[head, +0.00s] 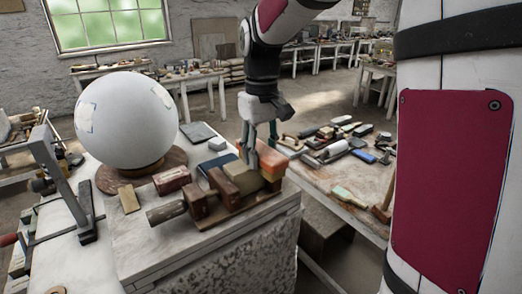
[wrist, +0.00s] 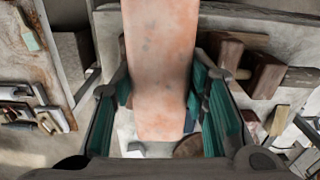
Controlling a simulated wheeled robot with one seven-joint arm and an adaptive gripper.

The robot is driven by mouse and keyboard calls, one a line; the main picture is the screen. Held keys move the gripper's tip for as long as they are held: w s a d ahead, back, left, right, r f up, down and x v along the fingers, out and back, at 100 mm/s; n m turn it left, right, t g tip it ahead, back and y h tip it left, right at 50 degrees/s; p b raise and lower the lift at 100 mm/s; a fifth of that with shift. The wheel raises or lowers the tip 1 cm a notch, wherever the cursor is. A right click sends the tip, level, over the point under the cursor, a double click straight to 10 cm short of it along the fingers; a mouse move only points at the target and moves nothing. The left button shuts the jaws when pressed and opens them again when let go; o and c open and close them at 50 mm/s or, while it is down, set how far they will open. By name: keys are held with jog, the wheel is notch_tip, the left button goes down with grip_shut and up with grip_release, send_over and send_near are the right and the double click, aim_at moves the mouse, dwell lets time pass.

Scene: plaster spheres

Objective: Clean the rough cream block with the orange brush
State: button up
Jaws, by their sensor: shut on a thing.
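My gripper (head: 262,142) is shut on the orange brush (head: 270,158), over the right end of a wooden clamp on the stone-topped bench. In the wrist view the brush (wrist: 160,70) is a long, blotchy pale-orange body between the two green-lined fingers (wrist: 163,115). Its bristles are hidden. A tan-cream block (head: 247,182) shows just below and beside the brush at the clamp; I take it for the rough cream block. I cannot tell whether the brush touches it. In the wrist view the brush hides what lies directly under it.
A wooden clamp (head: 197,203) with a handle lies along the bench's front. A dark red block (head: 172,180) and a large plaster sphere (head: 125,120) stand to the left. A grey block (head: 217,144) sits behind. The right table holds several brushes and tools.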

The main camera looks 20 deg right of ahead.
jog(key=shift+w+a+b, duration=0.25)
jog(key=shift+w+b, duration=0.2)
jog(key=shift+w, duration=0.65)
jog(key=shift+w+a+b, duration=0.25)
jog(key=shift+w+b, duration=0.2)
jog(key=shift+w, duration=0.6)
jog(key=shift+s+r, duration=0.1)
jog(key=shift+s+d+r+p, duration=0.15)
jog(key=shift+s+r+p, duration=0.25)
jog(key=shift+s, duration=0.2)
jog(key=shift+s+d+r+p, duration=0.1)
jog(key=shift+s+r+p, duration=0.2)
jog(key=shift+s+p, duration=0.2)
jog(key=shift+w, duration=0.1)
jog(key=shift+f, duration=0.8)
